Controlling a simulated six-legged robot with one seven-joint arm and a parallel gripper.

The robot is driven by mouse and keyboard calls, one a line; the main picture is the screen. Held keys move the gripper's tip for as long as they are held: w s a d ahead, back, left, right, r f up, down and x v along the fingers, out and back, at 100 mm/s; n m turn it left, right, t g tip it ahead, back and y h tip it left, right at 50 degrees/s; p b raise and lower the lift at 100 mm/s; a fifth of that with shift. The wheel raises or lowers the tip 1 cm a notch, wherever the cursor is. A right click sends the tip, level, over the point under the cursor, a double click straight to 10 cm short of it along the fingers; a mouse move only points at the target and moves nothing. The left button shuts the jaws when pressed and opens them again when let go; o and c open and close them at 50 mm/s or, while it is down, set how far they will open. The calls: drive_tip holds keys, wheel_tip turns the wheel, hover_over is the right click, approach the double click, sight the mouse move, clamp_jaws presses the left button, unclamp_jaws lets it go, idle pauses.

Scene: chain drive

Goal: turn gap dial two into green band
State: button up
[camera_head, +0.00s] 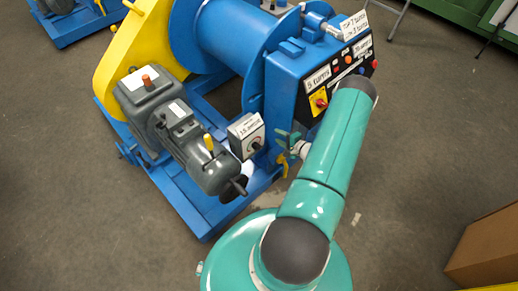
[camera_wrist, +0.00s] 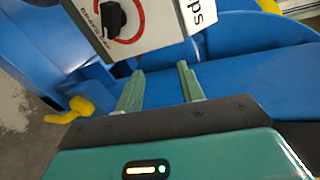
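A small grey box with a black dial knob (camera_head: 255,146) faces my gripper on the near side of the blue machine. In the wrist view its black knob (camera_wrist: 113,17) sits inside a red ring, with a label ending in "ps" beside it. No green band is visible on the part of its face in view. I cannot tell whether this is gap dial two. My gripper (camera_wrist: 160,70) is open and empty, its fingers just below the box and apart from the knob. In the head view my gripper (camera_head: 284,139) is right of the box.
A control panel (camera_head: 348,70) with knobs and labels is above my gripper. A grey motor (camera_head: 180,130) and yellow guard (camera_head: 128,48) are left. A yellow lever (camera_wrist: 72,112) is left of my fingers. A cardboard box (camera_head: 488,248) stands at lower right; floor between is clear.

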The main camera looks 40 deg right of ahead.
sight(259, 149)
drive_tip(key=s+a+f+m+t, duration=0.4)
drive_tip(key=s+a+f+m, duration=0.2)
drive_tip(key=s+a+f, duration=0.15)
drive_tip(key=w, duration=1.3)
drive_tip(key=shift+r, duration=0.1)
clamp_jaws()
